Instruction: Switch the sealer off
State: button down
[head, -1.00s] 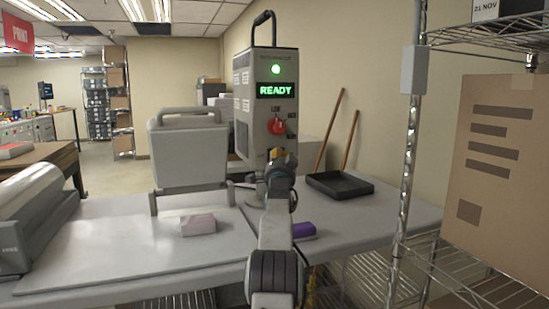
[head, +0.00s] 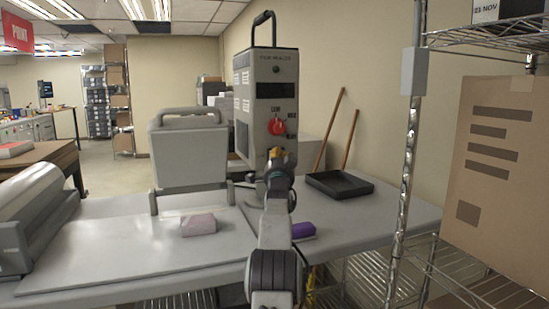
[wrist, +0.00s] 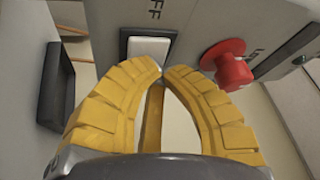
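The sealer (head: 262,75) is a tall grey box with a top handle. It stands upright at the back of the table. Its display (head: 277,90) and its round lamp (head: 276,69) are dark. A red knob (head: 277,127) is on its front and also shows in the wrist view (wrist: 228,65). In the wrist view, a white button (wrist: 148,48) in a dark frame sits under lettering ending in "FF". My gripper (wrist: 163,72) has its yellow fingertips together and empty at the button's lower edge; I cannot tell whether they touch it. In the head view, my arm hides the button.
A black tray (head: 340,186) lies right of the sealer. A pale block (head: 198,225) and a purple roll (head: 303,230) lie on the table (head: 130,250). A hinged grey press (head: 188,155) stands to the left. A wire shelf with a carton (head: 495,165) stands at the right.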

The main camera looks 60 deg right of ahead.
jog(key=shift+s+a+f+b, duration=0.15)
jog(key=shift+s+b, duration=0.15)
jog(key=shift+b, duration=0.35)
jog(key=shift+s+a+b, duration=0.2)
jog(key=shift+s+b, duration=0.1)
jog(key=shift+b, duration=0.2)
